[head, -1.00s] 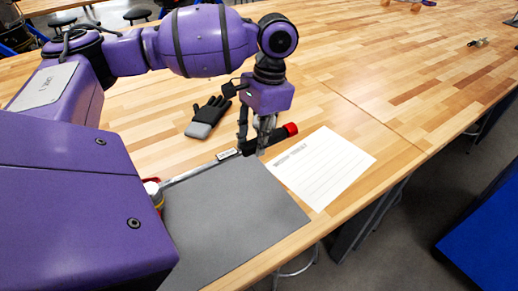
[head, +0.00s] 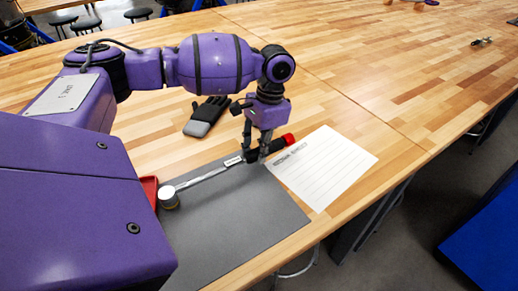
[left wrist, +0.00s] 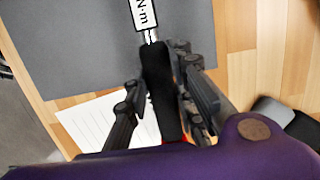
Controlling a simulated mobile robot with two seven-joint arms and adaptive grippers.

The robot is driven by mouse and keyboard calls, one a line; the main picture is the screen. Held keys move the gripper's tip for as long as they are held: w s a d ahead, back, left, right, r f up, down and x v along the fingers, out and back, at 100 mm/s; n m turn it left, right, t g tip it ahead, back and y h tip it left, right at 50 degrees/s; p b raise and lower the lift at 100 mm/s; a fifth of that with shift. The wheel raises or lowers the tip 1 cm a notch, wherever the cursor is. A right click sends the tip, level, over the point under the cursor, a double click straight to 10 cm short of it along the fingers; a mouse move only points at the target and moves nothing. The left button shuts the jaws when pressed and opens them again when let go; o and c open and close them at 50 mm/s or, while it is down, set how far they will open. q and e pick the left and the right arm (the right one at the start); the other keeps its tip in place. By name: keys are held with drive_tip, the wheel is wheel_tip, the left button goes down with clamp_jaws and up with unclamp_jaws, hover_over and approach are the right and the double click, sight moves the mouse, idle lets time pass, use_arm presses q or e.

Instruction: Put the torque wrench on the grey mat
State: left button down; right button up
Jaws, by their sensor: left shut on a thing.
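The torque wrench (head: 205,178) has a silver shaft, a round head at its left end and a black grip with a red end. My left gripper (head: 256,153) is shut on the black grip. The wrench lies across the far part of the grey mat (head: 240,225) in the head view, its head over the left part and its red end past the far right edge. I cannot tell whether it touches the mat. In the left wrist view the fingers (left wrist: 158,95) flank the black grip, with the mat (left wrist: 75,45) beyond. My right gripper is not in view.
A lined paper sheet (head: 325,168) lies right of the mat, on the wooden table (head: 330,80). A black and grey glove (head: 207,117) lies behind it. A red object (head: 150,188) shows at the mat's left, partly hidden by my arm. The table's front edge is close.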

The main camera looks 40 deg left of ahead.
use_arm(q)
drive_tip(key=shift+f, duration=0.55)
drive_tip(key=c, duration=1.5)
unclamp_jaws()
drive_tip(key=r, duration=0.4)
drive_tip(key=w+r, duration=0.1)
drive_tip(key=r, duration=0.3)
drive_tip(key=w+r, duration=0.1)
drive_tip(key=r, duration=0.4)
drive_tip(key=shift+d, duration=0.4)
